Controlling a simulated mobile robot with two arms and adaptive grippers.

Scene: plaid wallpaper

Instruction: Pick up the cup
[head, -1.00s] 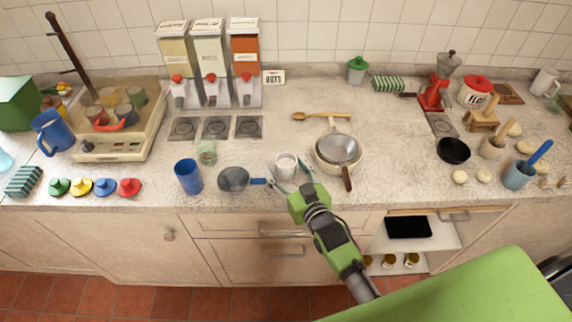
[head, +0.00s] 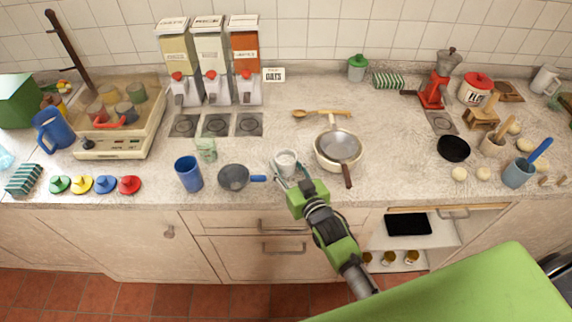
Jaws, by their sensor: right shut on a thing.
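A small white cup (head: 286,160) stands near the front of the counter, between a small strainer and a pan. My right gripper (head: 288,177) reaches in from the front and is shut on the cup, with its fingers at the cup's near sides. I cannot tell whether the cup is clear of the counter. Other cups are in view: a blue cup (head: 189,173) to the left and a white mug (head: 545,81) at the far right. My left gripper is not in view.
A cream pan holding a sieve (head: 339,147) is close on the right. A wooden spoon (head: 321,113) lies behind. The counter directly behind the cup is clear.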

